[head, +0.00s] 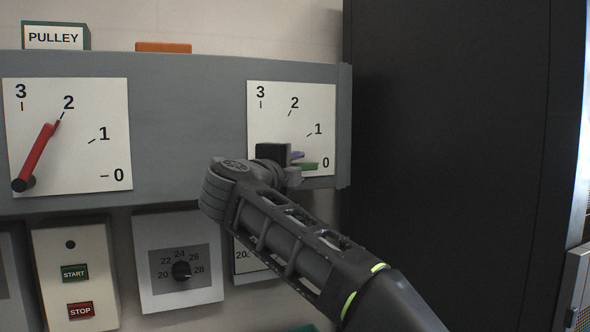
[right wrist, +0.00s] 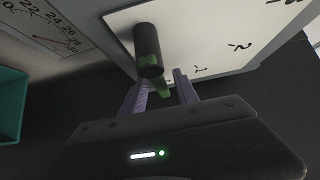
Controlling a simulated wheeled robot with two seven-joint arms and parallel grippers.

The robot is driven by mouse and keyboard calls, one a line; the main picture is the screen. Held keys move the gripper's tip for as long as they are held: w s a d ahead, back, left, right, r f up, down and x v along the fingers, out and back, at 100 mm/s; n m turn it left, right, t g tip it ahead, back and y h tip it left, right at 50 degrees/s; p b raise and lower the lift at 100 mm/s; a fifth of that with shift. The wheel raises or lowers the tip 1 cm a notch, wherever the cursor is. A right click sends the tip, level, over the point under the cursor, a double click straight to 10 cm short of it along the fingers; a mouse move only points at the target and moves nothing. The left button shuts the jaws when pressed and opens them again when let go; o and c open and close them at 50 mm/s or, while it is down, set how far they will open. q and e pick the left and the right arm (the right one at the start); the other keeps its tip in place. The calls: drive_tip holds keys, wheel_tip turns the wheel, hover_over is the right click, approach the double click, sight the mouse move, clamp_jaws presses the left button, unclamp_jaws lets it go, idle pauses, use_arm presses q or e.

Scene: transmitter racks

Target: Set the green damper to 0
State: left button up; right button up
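The green damper (head: 310,166) is a lever on the right-hand white dial plate (head: 290,125), which is marked 3, 2, 1 and 0. In the head view its visible end lies nearly level, beside the 0 mark. The rest of it is hidden behind my right gripper (head: 297,157). In the right wrist view a dark round pivot (right wrist: 148,50) stands out from the plate, with the green lever (right wrist: 160,86) below it. My right gripper (right wrist: 162,82) has its purple fingers on either side of the green lever, with gaps showing. My left gripper is not in view.
A red lever (head: 38,155) on the left dial points near 2. Below are a START/STOP box (head: 75,275) and a knob dial (head: 180,268). A dark cabinet (head: 450,150) stands close on the right. A teal box (right wrist: 10,105) shows in the wrist view.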

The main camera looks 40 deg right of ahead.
drive_tip(key=p+v, duration=0.4)
drive_tip(key=v, duration=0.4)
drive_tip(key=shift+w, duration=0.1)
idle(0.6)
